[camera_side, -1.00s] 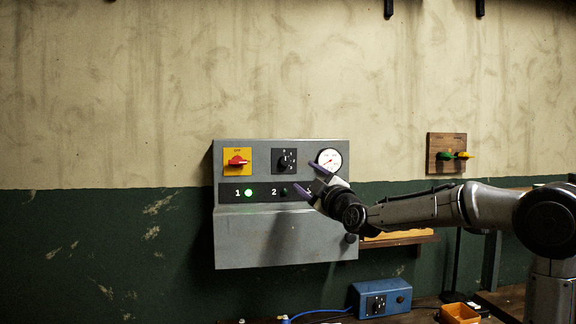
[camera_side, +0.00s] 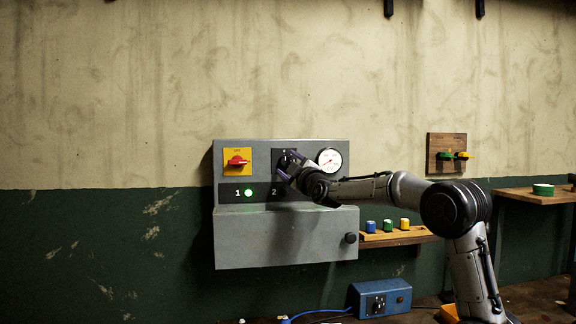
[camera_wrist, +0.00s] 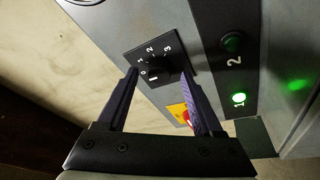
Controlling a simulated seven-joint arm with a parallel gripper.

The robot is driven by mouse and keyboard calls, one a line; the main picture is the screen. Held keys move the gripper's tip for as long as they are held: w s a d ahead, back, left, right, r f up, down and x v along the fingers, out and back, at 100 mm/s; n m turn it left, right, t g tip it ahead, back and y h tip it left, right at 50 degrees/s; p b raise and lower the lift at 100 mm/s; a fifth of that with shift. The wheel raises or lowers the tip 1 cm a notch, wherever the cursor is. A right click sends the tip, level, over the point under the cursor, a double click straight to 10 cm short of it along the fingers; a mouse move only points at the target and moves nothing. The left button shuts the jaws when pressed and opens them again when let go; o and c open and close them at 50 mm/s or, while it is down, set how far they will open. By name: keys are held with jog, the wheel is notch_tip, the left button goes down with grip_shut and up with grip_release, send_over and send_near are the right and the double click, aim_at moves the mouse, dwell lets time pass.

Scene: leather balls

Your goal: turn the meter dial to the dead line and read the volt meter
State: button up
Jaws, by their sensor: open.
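The meter dial (camera_wrist: 156,64) is a black knob on a black square plate with white numbers 0 to 3. In the wrist view my gripper (camera_wrist: 160,76) is open, its two purple fingers on either side of the dial's lower part; I cannot tell whether they touch it. The dial's setting is not clear. In the side view my gripper (camera_side: 284,167) is at the dial plate (camera_side: 280,153) and hides much of it. The volt meter (camera_side: 329,159) is a round white gauge right of the dial, unobstructed; its needle is too small to read.
A red switch (camera_side: 237,161) on a yellow plate sits left of the dial. Below it, lamp 1 (camera_side: 248,193) glows green. A shelf (camera_side: 398,238) with coloured knobs is at the right, and a blue box (camera_side: 380,298) stands below.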

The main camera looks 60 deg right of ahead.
jog(key=shift+w+d, duration=0.15)
jog(key=shift+w, duration=0.1)
grip_shut()
